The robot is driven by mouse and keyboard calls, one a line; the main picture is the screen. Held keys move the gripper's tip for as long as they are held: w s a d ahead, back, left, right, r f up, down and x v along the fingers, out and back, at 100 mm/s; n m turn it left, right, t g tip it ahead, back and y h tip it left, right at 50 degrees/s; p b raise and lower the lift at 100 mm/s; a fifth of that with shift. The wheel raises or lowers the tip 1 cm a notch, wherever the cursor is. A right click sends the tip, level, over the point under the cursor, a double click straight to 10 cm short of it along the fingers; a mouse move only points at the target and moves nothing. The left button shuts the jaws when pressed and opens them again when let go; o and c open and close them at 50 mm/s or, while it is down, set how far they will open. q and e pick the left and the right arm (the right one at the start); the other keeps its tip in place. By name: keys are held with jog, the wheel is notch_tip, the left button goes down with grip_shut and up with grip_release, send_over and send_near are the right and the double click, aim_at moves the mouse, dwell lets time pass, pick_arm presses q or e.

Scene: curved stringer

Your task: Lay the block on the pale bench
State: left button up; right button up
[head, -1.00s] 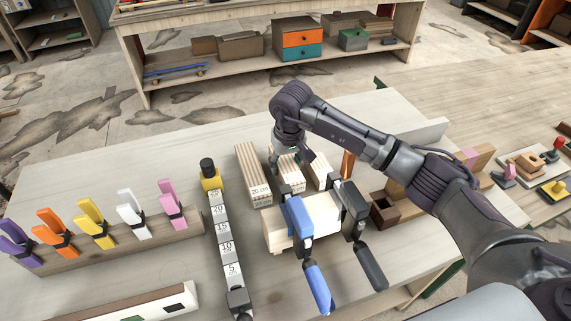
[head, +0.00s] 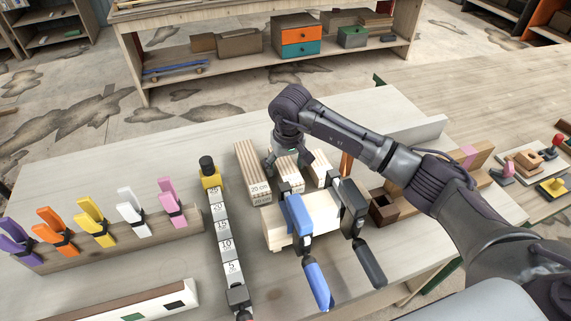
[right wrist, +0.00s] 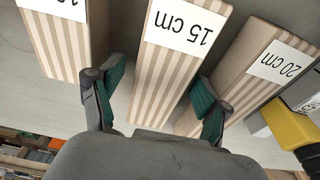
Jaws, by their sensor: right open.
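A pale wooden block (head: 320,208) sits near the front of the pale bench (head: 110,175), with a blue clamp (head: 299,218) and a black clamp (head: 353,205) on it. My right gripper (head: 289,160) is open at the 15 cm block. In the right wrist view, its green-padded fingers (right wrist: 158,98) are on either side of the 15 cm block (right wrist: 170,60); contact is unclear. The 20 cm block (right wrist: 255,75) lies to the right. My left gripper is out of view.
A rack (head: 110,240) of coloured clamps stands at the left. A measuring strip (head: 225,235) lies left of the blocks. A dark box (head: 384,210) is at the right. The bench is clear at the back left.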

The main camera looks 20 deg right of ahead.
aim_at(288, 169)
jog(key=shift+r+b, duration=0.3)
jog(key=shift+r, duration=0.25)
notch_tip(288, 169, up, 11)
jog(key=s+b, duration=0.1)
jog(key=b, duration=0.1)
jog(key=shift+s, duration=0.4)
